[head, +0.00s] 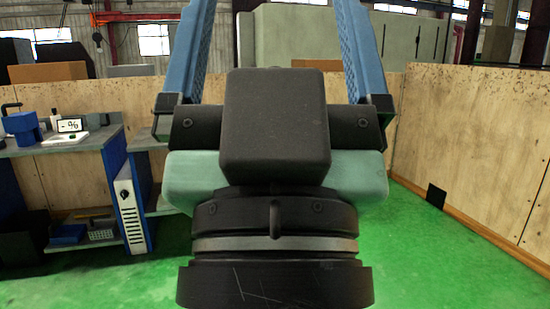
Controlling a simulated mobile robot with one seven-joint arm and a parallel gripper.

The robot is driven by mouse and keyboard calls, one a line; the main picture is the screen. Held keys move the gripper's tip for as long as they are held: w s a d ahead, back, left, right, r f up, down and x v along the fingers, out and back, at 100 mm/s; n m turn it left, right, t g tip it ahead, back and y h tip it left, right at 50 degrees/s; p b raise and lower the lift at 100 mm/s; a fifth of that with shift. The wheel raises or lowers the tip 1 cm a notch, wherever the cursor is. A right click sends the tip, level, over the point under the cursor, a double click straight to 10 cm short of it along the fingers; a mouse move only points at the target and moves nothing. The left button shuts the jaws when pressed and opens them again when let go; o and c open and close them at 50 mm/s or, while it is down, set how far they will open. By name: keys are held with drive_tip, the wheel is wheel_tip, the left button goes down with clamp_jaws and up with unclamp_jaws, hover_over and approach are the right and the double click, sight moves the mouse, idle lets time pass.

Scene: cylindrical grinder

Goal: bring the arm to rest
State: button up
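My gripper (275,22) fills the middle of the head view, close to the camera, pointing up and away. Its black body and round dark wrist flange stand in front of pale green housing parts. Two blue fingers rise from the left and right sides, wide apart, with their tips cut off by the top edge. Nothing shows between the visible finger lengths except background. My gripper hides much of the floor and wall behind it.
A workbench (58,150) at left carries a blue container (22,127) and a small sign (70,125). A white-fronted blue unit (131,208) stands beside it. Wooden panels (470,140) bound the right side and back. Green floor (440,262) is clear at right.

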wheel_tip(320, 180, up, 16)
drive_tip(key=p, duration=1.4)
drive_tip(key=shift+r, duration=0.15)
